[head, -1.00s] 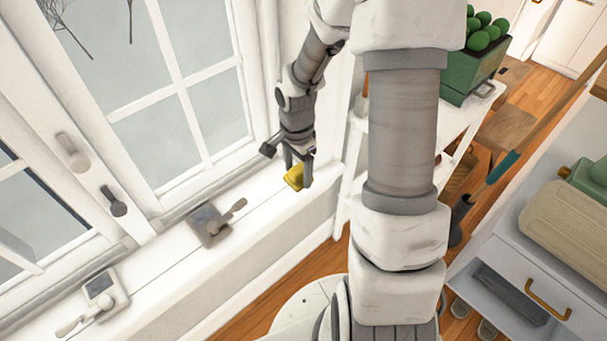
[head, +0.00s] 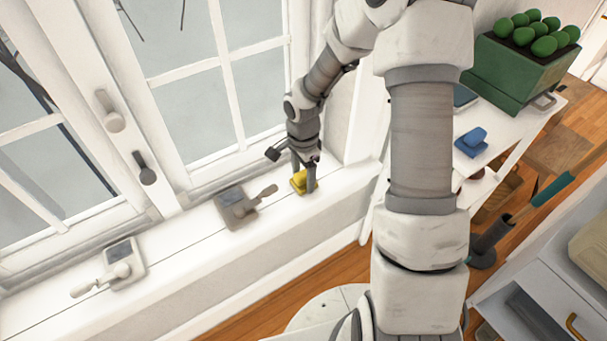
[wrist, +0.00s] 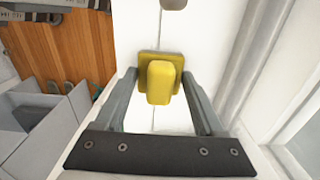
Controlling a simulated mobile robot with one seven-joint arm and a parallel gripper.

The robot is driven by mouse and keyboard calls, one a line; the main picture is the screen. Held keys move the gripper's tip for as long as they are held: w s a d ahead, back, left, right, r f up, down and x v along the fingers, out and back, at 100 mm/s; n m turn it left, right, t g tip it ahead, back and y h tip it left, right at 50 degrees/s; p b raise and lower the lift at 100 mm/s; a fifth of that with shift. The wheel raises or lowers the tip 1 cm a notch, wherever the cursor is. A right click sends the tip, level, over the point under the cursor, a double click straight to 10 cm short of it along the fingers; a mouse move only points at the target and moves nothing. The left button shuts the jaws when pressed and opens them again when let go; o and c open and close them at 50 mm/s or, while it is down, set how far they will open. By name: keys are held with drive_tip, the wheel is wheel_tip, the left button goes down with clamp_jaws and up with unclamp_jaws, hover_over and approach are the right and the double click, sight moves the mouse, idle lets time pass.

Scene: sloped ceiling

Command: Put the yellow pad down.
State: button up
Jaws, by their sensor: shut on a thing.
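The yellow pad (head: 299,182) has a flat square base and a raised block-shaped grip. It is at the white window sill (head: 340,187), near the sill's right end. My gripper (head: 308,186) points down over it and is shut on it. In the wrist view the pad (wrist: 161,77) shows between the two fingers of my gripper (wrist: 160,82), base away from me, over the white sill (wrist: 135,38). The pad is on the sill or just above it; I cannot tell whether they touch.
The window frame rises behind. A white shelf with a blue pad (head: 472,142) and a green planter (head: 515,75) is at right.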

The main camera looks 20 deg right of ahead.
sight(304, 173)
drive_tip(key=o, duration=1.2)
drive_tip(key=shift+c, duration=0.2)
drive_tip(key=shift+f, duration=0.1)
wheel_tip(304, 173, up, 18)
drive_tip(key=p, duration=0.7)
drive_tip(key=s+r+n+t+h, duration=0.1)
drive_tip(key=s+r+n, duration=0.25)
drive_tip(key=r, duration=0.25)
drive_tip(key=s+r+n+t, duration=0.1)
drive_tip(key=s+r+n, duration=0.25)
drive_tip(key=r, duration=0.25)
drive_tip(key=s+r+n+t, duration=0.2)
drive_tip(key=s+r+n, duration=0.15)
drive_tip(key=s, duration=0.35)
drive_tip(key=s+r+n+t, duration=0.2)
drive_tip(key=s+r+n, duration=0.15)
drive_tip(key=s, duration=0.35)
wheel_tip(304, 173, up, 17)
drive_tip(key=y+p, duration=0.1)
drive_tip(key=p, duration=1.6)
drive_tip(key=shift+w+f+n, duration=0.2)
drive_tip(key=shift+w+n, duration=0.1)
